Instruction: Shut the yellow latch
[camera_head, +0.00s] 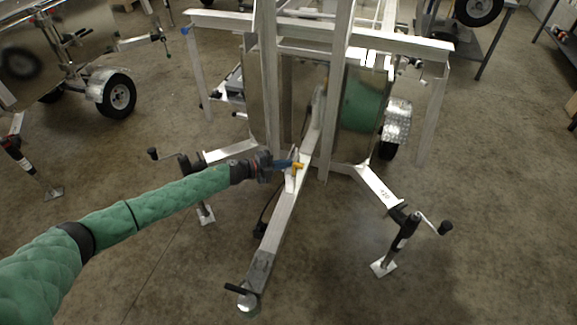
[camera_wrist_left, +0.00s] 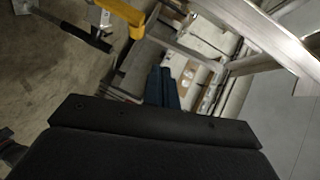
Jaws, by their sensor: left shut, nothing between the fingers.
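The yellow latch (camera_head: 297,167) sits on the aluminium drawbar of the trailer, near the middle of the head view. It also shows at the top left of the left wrist view (camera_wrist_left: 122,14). My left gripper (camera_head: 291,164) reaches in from the left, its blue fingers shut and empty right beside the latch. In the head view the fingertips look close to the latch; I cannot tell whether they touch. In the left wrist view the blue fingers (camera_wrist_left: 161,88) are together, apart from the latch in the picture. My right gripper is not in view.
The drawbar (camera_head: 278,220) runs toward me to a coupling (camera_head: 248,303) with a black handle. Jack stands with cranks (camera_head: 405,235) stand on both sides. Upright frame beams (camera_head: 338,90) rise behind the latch. Another trailer (camera_head: 60,60) stands at the back left. The floor on the right is clear.

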